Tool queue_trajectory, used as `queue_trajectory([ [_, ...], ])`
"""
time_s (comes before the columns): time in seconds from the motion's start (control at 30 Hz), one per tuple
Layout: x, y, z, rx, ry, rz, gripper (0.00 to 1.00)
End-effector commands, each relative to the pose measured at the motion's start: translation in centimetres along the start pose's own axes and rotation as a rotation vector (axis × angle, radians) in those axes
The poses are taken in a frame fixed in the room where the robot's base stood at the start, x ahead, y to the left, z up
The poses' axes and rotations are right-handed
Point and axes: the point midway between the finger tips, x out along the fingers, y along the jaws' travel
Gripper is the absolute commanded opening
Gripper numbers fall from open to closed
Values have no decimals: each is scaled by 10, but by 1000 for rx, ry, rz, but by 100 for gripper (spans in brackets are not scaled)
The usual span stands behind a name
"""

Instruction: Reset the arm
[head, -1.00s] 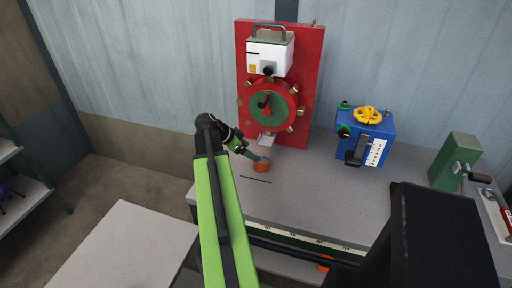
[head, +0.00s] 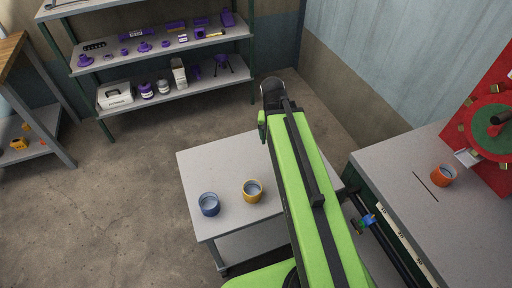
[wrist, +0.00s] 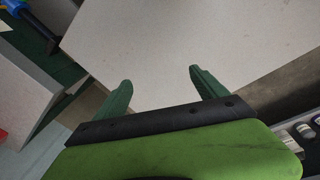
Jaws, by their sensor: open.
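My green arm reaches forward over the small grey table in the head view, and its dark wrist end is at the table's far side. My gripper (wrist: 157,88) shows in the wrist view with its two green fingers spread apart. Nothing is between them; the pale tabletop lies beyond.
The small grey table (head: 205,167) holds a blue cup (head: 209,204) and a yellow cup (head: 252,190). An orange cup (head: 443,175) stands on the workbench (head: 385,165) at right, near the red panel (head: 497,90). A shelf (head: 165,53) with purple items stands at the back left.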

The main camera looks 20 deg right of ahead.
Motion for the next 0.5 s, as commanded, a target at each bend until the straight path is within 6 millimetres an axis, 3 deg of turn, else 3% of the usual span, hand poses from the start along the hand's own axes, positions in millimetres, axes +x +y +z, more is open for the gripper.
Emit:
queue_trajectory([
  [0.03, -4, -37, 19, -129, -10, -36, 82],
  [0.1, -9, -74, 38, -276, -21, -81, 82],
  [0.17, -12, -94, 50, -361, -28, -106, 82],
  [0.3, -13, -104, 57, -431, -33, -128, 82],
  [0.5, -14, -104, 56, -428, -33, -127, 82],
])
